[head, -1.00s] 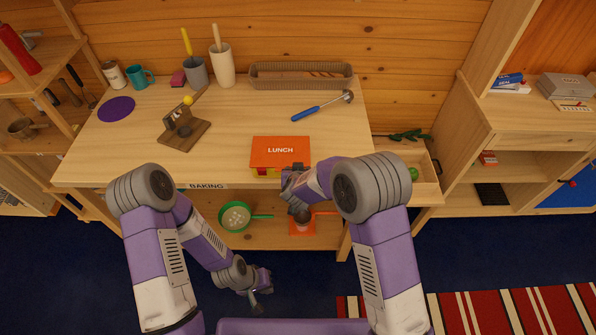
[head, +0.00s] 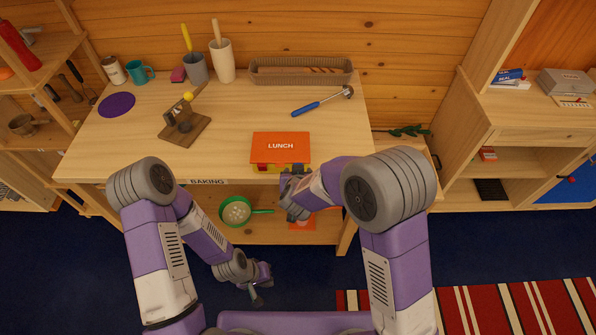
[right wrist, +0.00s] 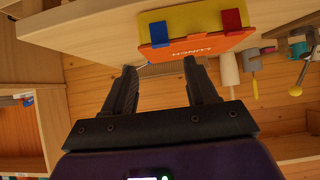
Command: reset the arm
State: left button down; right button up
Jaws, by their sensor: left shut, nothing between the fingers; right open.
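My left gripper (head: 258,292) is low in front of the table, over the blue floor. It is shut with nothing in it. My right gripper (head: 292,200) is at the table's front edge, just in front of and below the lunch box (head: 280,147). In the right wrist view its two black fingers (right wrist: 160,70) are spread, with nothing between them. The lunch box shows there beyond the fingertips, with its orange lid (right wrist: 198,46), yellow body and blue and red latches. My right forearm hides part of the table's right front corner.
The wooden table (head: 230,130) holds a phone-stand-like wooden block (head: 184,128), a purple disc (head: 117,105), a blue-handled ladle (head: 320,102) and a long basket (head: 300,72). A green pan (head: 236,211) is on the shelf below. A striped rug (head: 480,308) lies at right.

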jog(key=s+d+f+m+g+y+b, duration=0.1)
jog(key=s+d+f+g, duration=0.1)
jog(key=s+d+f, duration=0.45)
jog(key=s+d+f+g+b, duration=0.1)
jog(key=s+d+f+g, duration=0.15)
jog(key=f, duration=0.75)
jog(key=s+f+g+y, duration=0.1)
jog(key=s+f+g, duration=0.1)
jog(key=s, duration=0.6)
jog(key=s+f+m+g+y+b, duration=0.1)
jog(key=s+f+g+y, duration=0.1)
jog(key=s+f, duration=0.3)
jog(key=s+g, duration=0.1)
jog(key=s, duration=0.2)
jog(key=shift+s+d+f+m, duration=0.25)
jog(key=shift+s+d+m, duration=0.05)
jog(key=shift+d, duration=0.05)
